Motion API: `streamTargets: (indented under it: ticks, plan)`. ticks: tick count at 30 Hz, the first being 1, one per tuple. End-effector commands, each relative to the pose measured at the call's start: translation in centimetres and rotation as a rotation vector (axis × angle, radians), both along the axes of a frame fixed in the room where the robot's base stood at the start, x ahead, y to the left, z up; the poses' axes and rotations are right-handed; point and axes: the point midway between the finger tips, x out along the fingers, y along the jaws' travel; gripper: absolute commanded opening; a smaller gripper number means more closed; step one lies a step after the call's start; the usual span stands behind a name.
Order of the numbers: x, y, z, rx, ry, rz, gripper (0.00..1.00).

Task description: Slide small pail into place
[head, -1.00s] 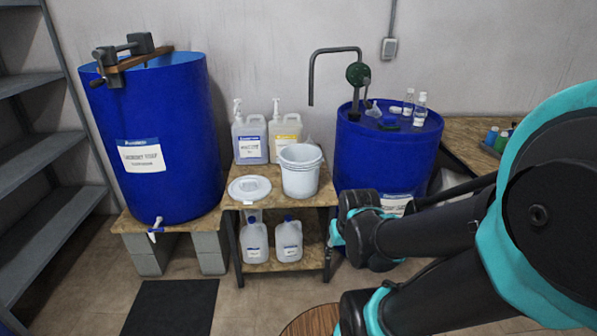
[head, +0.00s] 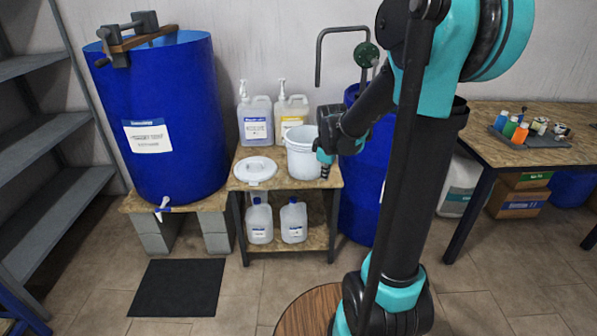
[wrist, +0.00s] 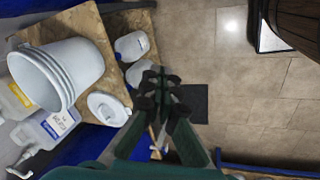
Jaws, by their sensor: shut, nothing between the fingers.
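The small white pail (head: 301,158) stands upright at the right side of the small wooden stand (head: 240,184). In the wrist view the pail (wrist: 70,70) shows at the left on the stand's top. My gripper (head: 325,176) is at the pail's right front side, pointing down. In the head view it overlaps the pail's edge, and I cannot tell whether it touches. In the wrist view my gripper (wrist: 163,75) has its fingers together with nothing between them. The pail's right side is partly hidden behind my gripper in the head view.
A white lid (head: 255,169) lies left of the pail. Two pump jugs (head: 255,122) stand behind, and two jugs (head: 293,221) sit on the lower shelf. Blue drums (head: 165,100) flank the stand. A dark mat (head: 178,287) lies on the floor in front.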

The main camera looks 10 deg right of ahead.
Motion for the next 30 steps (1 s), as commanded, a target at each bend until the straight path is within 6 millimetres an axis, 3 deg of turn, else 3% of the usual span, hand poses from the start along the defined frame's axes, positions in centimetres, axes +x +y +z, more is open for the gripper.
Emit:
streamTargets:
  ticks: [3, 8, 18, 24, 30]
  plan:
    - [5.2, 0.8, -0.2, -0.079, 0.020, 0.227, 0.00]
    - [11.4, 2.0, -1.2, -0.184, 0.053, 0.543, 0.00]
    - [23.3, 5.1, -5.9, -0.385, 0.123, 1.211, 0.00]
    - [27.3, 6.5, -8.6, -0.459, 0.154, 1.484, 0.00]
    - [28.5, 6.9, -9.8, -0.482, 0.164, 1.576, 0.00]
